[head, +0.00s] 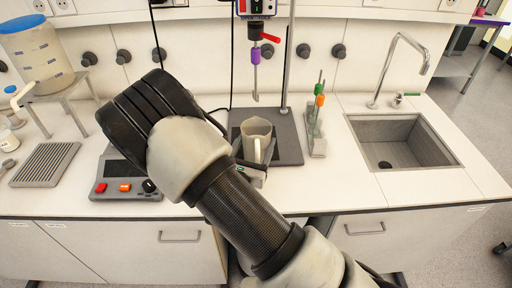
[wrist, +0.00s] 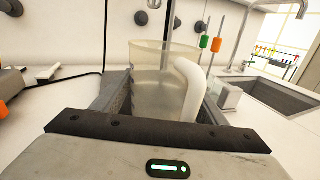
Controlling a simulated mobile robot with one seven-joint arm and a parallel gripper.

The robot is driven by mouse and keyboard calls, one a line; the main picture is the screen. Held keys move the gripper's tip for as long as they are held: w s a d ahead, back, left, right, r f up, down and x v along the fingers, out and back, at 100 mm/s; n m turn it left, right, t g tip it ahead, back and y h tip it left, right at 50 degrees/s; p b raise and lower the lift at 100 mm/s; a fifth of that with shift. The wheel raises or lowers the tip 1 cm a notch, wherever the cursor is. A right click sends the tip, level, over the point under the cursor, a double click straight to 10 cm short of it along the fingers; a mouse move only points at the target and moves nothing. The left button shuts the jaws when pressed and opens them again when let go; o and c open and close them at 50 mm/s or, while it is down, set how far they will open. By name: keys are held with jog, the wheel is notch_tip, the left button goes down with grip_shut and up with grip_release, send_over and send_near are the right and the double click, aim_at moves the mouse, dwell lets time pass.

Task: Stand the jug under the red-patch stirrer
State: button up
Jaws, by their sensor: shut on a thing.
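A translucent jug (head: 257,130) with a pale handle stands upright in my gripper (head: 252,172), at the front part of the stirrer's dark base plate (head: 288,145). The wrist view shows the jug (wrist: 150,75) between the two fingers of my gripper (wrist: 163,105), with its handle to the right. The stirrer (head: 256,30) hangs from a rod above the plate, with a red lever and a purple band on its shaft. In the head view the shaft's lower end is just above and behind the jug's rim. I cannot tell whether the jug touches the plate.
A rack with green and orange tools (head: 317,130) stands right of the plate, and a sink (head: 400,140) is further right. A device with red and orange buttons (head: 125,185) is left of my gripper. A drain tray (head: 45,163) and a large container (head: 38,55) are at far left.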

aim_at(255, 133)
jog(key=shift+w+f+b, duration=0.15)
jog(key=shift+w+b, duration=0.2)
jog(key=shift+w, duration=1.25)
jog(key=shift+w+f+b, duration=0.1)
jog(key=shift+w+b, duration=0.25)
jog(key=shift+w, duration=1.2)
jog(key=shift+f, duration=0.25)
jog(key=o, duration=1.6)
jog(key=shift+s+f, duration=0.1)
